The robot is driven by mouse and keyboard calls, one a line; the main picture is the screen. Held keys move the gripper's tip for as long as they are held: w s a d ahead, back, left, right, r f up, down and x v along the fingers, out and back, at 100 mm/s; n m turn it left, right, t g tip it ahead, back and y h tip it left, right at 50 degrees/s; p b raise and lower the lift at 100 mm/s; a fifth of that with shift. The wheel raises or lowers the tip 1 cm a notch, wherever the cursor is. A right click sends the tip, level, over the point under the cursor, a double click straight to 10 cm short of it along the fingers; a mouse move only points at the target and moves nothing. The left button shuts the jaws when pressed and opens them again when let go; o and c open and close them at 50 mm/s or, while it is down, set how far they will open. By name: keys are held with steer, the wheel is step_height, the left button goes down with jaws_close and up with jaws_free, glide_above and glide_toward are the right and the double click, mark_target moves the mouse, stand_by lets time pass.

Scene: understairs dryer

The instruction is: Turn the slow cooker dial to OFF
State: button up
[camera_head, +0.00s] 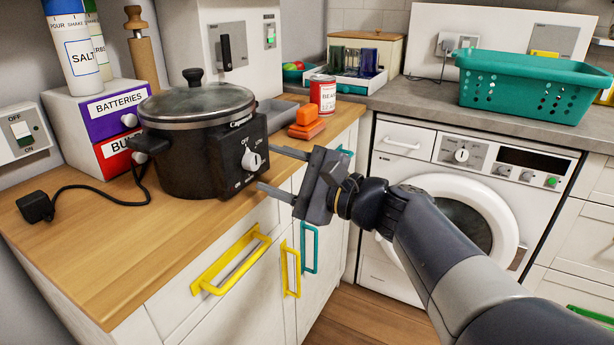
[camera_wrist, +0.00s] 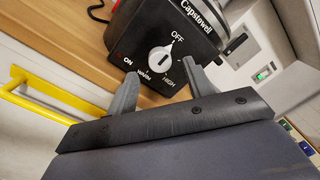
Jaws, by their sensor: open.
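The black slow cooker (camera_head: 196,155) with a glass lid stands on the wooden counter. Its white dial (camera_head: 252,160) is on the black control box at its right. In the wrist view, the dial (camera_wrist: 161,57) has OFF printed above it, WARM and HIGH below, and a red ON at lower left. My gripper (camera_head: 269,169) is open and empty in front of the control box. In the wrist view, the gripper's fingers (camera_wrist: 160,82) spread on either side below the dial, apparently apart from it.
Orange blocks (camera_head: 306,122) and a red can (camera_head: 322,94) stand right of the cooker. Purple and red boxes (camera_head: 112,115) stand behind it at left. A black plug (camera_head: 36,207) lies on the counter (camera_head: 95,250). A yellow drawer handle (camera_head: 232,262) sticks out below.

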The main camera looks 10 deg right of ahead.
mark_target(252, 159)
steer(key=p+v, duration=0.1)
steer(key=v, duration=0.7)
stand_by(0.4)
steer(key=b+x, duration=0.1)
steer(key=x, duration=0.8)
steer(key=shift+b+x, duration=0.3)
steer(key=shift+x, duration=0.5)
